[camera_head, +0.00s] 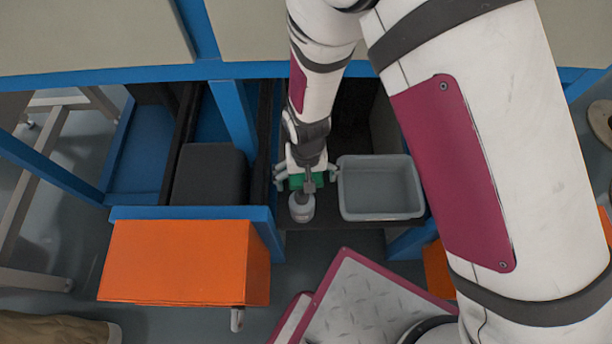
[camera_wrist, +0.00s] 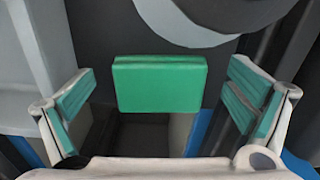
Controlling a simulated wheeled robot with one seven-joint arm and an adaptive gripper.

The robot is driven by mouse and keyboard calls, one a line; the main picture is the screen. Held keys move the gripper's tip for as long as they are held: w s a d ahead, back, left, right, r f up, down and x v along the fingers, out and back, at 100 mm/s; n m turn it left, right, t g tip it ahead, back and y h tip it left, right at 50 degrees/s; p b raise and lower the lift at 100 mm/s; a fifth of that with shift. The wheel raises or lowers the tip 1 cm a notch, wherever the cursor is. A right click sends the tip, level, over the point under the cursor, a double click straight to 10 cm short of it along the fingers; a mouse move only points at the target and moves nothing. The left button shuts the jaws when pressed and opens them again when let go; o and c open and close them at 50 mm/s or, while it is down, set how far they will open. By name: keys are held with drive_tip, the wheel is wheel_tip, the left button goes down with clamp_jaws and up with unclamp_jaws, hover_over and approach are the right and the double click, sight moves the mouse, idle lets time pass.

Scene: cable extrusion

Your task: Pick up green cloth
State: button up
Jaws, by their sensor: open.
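The green cloth (camera_wrist: 160,84) shows in the wrist view as a folded, block-like green piece. It lies between the two fingers of my gripper (camera_wrist: 162,100), with a gap on each side. The fingers have green inner pads and stand wide apart, touching nothing that I can see. In the head view, my gripper (camera_head: 306,180) reaches down at the dark shelf, and a bit of green cloth (camera_head: 296,182) shows beneath it, partly hidden by the wrist.
A grey bin (camera_head: 380,214) stands close to the right of my gripper. A small pale jar (camera_head: 301,208) stands just in front of it. A black box (camera_head: 210,175) is to the left, above an orange panel (camera_head: 185,262). Blue frame posts (camera_head: 232,118) edge the narrow bay.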

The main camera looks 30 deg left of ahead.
drive_tip(key=shift+r, duration=0.1)
drive_tip(key=c, duration=1.2)
drive_tip(key=shift+r, duration=0.4)
wheel_tip(320, 180, up, 11)
drive_tip(key=p, duration=0.4)
drive_tip(key=w+d+p, duration=0.2)
drive_tip(key=d, duration=1.6)
drive_tip(key=shift+r, duration=0.1)
